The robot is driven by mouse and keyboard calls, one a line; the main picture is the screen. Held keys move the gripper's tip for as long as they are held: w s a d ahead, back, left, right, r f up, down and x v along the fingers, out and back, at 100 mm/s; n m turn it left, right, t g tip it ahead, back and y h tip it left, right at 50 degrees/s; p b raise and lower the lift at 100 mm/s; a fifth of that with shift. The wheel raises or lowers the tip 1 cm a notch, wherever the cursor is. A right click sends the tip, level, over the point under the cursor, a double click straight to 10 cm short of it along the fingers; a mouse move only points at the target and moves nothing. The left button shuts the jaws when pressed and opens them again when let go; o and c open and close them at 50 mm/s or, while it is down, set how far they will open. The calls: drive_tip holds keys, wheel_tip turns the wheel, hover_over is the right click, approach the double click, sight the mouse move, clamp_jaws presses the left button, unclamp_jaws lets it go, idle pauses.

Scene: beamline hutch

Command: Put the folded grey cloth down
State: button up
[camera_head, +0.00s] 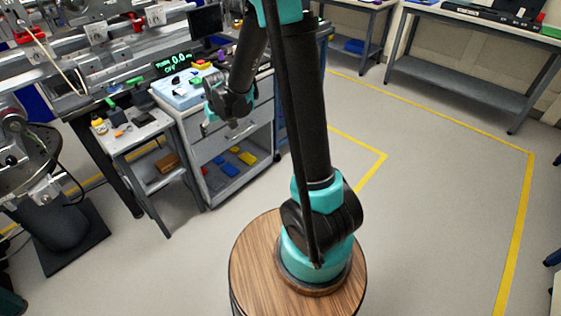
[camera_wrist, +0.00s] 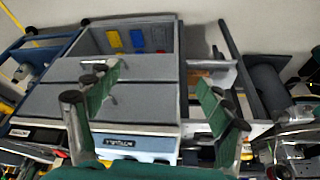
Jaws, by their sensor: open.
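I cannot make out the folded grey cloth in either view. My gripper (camera_head: 208,121) hangs in front of the grey drawer cabinet (camera_head: 262,112) in the head view. In the wrist view my gripper (camera_wrist: 155,85) has its two green-padded fingers wide apart, with nothing held between them. Behind the fingers are the cabinet's grey drawer fronts (camera_wrist: 110,103). The contact between the fingers and the cabinet cannot be judged.
Blue, yellow and red items lie on the cabinet's open lower shelf (camera_head: 222,185). A small side table (camera_head: 140,132) with tools stands to the left. A workbench (camera_head: 480,75) is at the back right. The floor (camera_head: 430,190) at right is clear.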

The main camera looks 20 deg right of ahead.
drive_tip(key=s+d+r+m, duration=0.1)
drive_tip(key=s+d, duration=0.4)
drive_tip(key=s, duration=0.3)
drive_tip(key=s+d+m, duration=0.1)
drive_tip(key=s+d, duration=0.4)
drive_tip(key=s, duration=0.3)
drive_tip(key=s+d+r+h, duration=0.1)
drive_tip(key=s+d, duration=0.5)
drive_tip(key=s, duration=0.2)
drive_tip(key=shift+s+r+m, duration=0.3)
drive_tip(key=shift+s+m, duration=0.05)
drive_tip(key=shift+m, duration=0.05)
